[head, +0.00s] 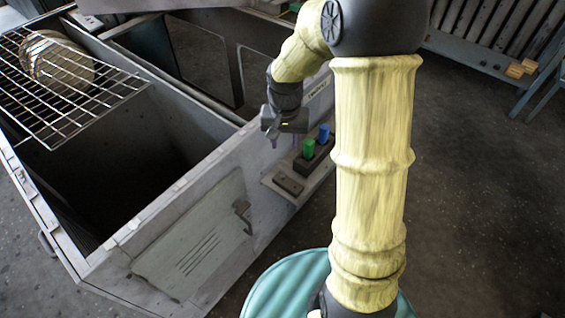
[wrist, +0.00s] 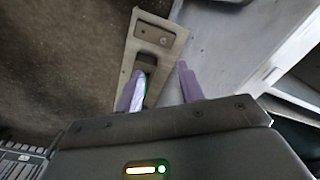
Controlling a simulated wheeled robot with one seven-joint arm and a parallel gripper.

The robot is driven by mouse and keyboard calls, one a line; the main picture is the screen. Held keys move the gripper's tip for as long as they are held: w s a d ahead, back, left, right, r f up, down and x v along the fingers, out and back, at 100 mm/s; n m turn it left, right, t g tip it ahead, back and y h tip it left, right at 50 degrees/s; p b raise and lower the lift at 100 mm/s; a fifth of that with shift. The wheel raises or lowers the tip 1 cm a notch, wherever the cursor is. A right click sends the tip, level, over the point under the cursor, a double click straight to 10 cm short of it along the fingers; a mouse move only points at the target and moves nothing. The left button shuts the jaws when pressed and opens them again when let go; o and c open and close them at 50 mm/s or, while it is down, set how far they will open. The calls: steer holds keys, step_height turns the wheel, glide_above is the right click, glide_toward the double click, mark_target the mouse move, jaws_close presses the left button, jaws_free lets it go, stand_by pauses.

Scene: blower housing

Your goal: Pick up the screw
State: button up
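I cannot make out a screw for certain. A small dark round spot, possibly a screw head, shows on the flat grey-brown block (wrist: 154,33) in the wrist view. That block (head: 288,183) lies on the front end of a small shelf on the housing's side in the head view. My gripper (wrist: 160,70) is open, with its purple fingers apart and nothing clearly held between them. In the head view my gripper (head: 271,138) hangs close to the housing wall, behind and above the shelf. The left finger overlaps part of the shelf in the wrist view.
A dark holder (head: 304,164) on the shelf carries a green-handled piece (head: 308,148) and a blue one (head: 324,133). The grey blower housing (head: 215,215) has a deep open bay. A wire rack (head: 100,85) lies across its top. A teal round top (head: 285,285) stands near the bottom.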

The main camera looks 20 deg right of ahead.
steer(key=shift+w+d+r+m+p, duration=0.1)
steer(key=shift+w+r+m+p, duration=0.35)
steer(key=shift+w+r, duration=0.45)
steer(key=b, duration=0.2)
glide_above(283, 175)
step_height(283, 175, down, 12)
steer(key=shift+f, duration=0.15)
steer(key=shift+f+b, duration=0.8)
steer(key=shift+f, duration=1.75)
steer(key=shift+f, duration=0.25)
